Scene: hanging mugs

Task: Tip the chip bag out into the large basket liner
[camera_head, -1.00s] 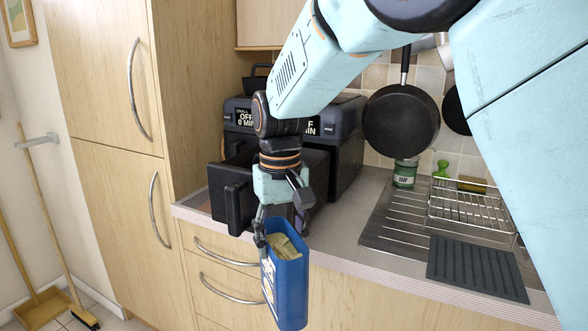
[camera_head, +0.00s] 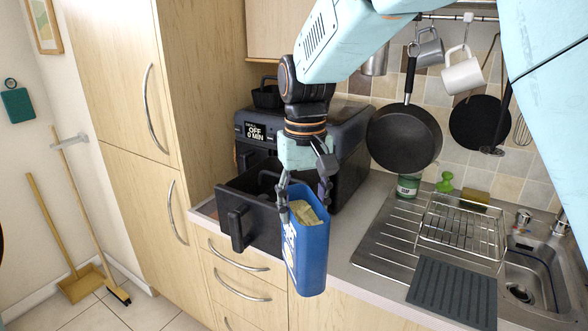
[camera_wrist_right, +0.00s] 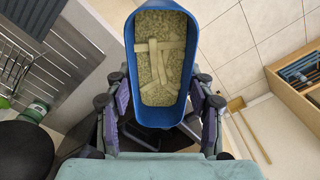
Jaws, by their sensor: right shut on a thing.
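The chip bag (camera_head: 311,255) is a blue, open-topped container with pale chips inside. My right gripper (camera_head: 304,203) is shut on its upper part and holds it nearly upright, in front of the counter edge. In the right wrist view the chip bag (camera_wrist_right: 158,60) sits between the fingers, its opening facing the camera and chips and pale strips inside. The large basket liner appears to be the black drawer (camera_head: 239,213) pulled out of the air fryer, left of the bag. My left gripper is not in view.
The air fryer (camera_head: 345,150) stands on the counter, with a small black basket (camera_head: 268,96) on top. A frying pan (camera_head: 404,138) and mugs hang at right. A drying rack (camera_head: 460,232) and dark mat (camera_head: 453,291) lie by the sink. The floor at left is partly clear.

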